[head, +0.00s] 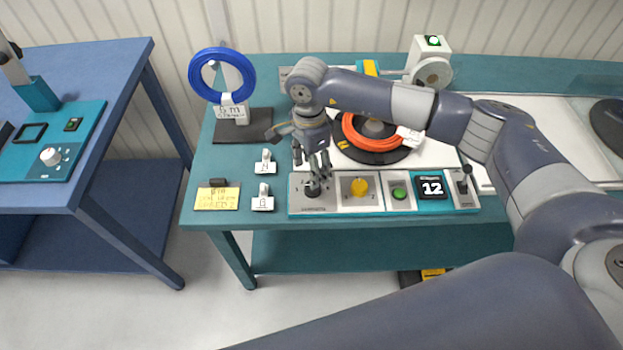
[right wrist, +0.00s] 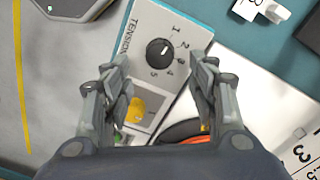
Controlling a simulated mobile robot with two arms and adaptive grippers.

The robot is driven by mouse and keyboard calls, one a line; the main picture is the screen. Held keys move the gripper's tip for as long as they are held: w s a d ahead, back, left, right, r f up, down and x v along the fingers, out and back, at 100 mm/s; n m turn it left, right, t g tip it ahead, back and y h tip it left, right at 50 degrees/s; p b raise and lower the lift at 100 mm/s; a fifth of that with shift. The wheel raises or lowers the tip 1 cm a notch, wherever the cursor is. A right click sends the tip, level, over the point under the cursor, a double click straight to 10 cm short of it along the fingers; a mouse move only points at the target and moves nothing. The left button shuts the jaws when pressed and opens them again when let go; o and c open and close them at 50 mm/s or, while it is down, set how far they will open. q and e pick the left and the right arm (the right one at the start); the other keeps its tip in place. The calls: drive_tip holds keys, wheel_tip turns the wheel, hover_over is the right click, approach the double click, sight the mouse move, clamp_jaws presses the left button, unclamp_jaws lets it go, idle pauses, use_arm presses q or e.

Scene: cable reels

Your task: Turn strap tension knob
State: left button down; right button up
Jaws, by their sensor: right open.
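The strap tension knob (right wrist: 160,52) is round and black with a white pointer line, on a white panel lettered TENSION with a dial from 1 to 5. In the head view the knob (head: 312,188) is at the left end of the control panel, partly hidden by my gripper. My right gripper (head: 313,170) points down just above it. In the right wrist view the fingers of my right gripper (right wrist: 160,68) are apart, one on each side of the knob, with nothing held. I cannot tell whether they touch it. My left gripper is out of view.
Beside the knob are a yellow knob (head: 360,187), a green button (head: 398,193), a display reading 12 (head: 431,188) and a lever (head: 464,182). Behind are an orange cable coil (head: 372,143) and a blue coil (head: 222,76). Small white labelled holders (head: 263,203) stand left.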

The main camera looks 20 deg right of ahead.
wheel_tip(320, 180, down, 7)
drive_tip(key=shift+s+r+p, duration=0.15)
drive_tip(key=shift+p, duration=0.55)
drive_tip(key=c, duration=1.1)
